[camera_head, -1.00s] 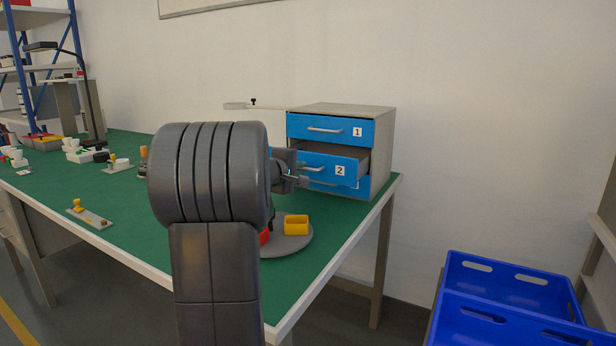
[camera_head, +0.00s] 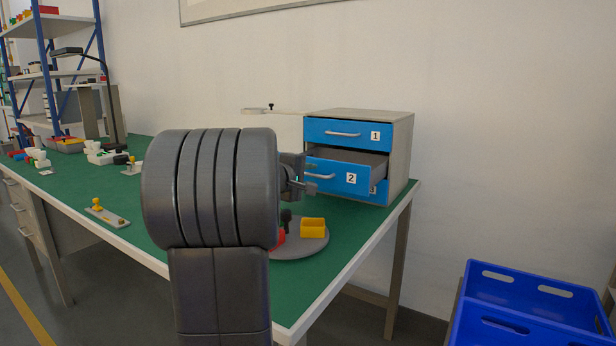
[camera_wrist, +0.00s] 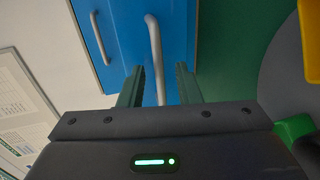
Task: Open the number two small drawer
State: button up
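The small drawer unit (camera_head: 398,160) stands on the green bench with blue drawer fronts. Drawer two (camera_head: 338,181), labelled 2, is pulled part way out, and its grey inside shows. Drawer one (camera_head: 345,132) above it is shut. My gripper (camera_head: 303,187) is just in front of the left part of drawer two's front, partly hidden by my arm. In the wrist view the two fingers (camera_wrist: 160,88) are apart, with drawer two's handle (camera_wrist: 155,45) between them and gaps visible on both sides.
A grey round turntable (camera_head: 300,243) with a yellow bin (camera_head: 312,228) and a red bin (camera_head: 278,241) sits below the drawers near the bench edge. Blue crates (camera_head: 520,285) stand at lower right. Small parts lie on the bench at left.

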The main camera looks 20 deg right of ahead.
jog(key=p+v, duration=0.1)
jog(key=v, duration=1.2)
jog(key=shift+s+a+p, duration=0.25)
jog(key=shift+p, duration=0.15)
jog(key=shift+r, duration=0.1)
jog(key=b+x, duration=0.1)
jog(key=x, duration=1.3)
jog(key=shift+b, duration=0.35)
jog(key=shift+s, duration=0.1)
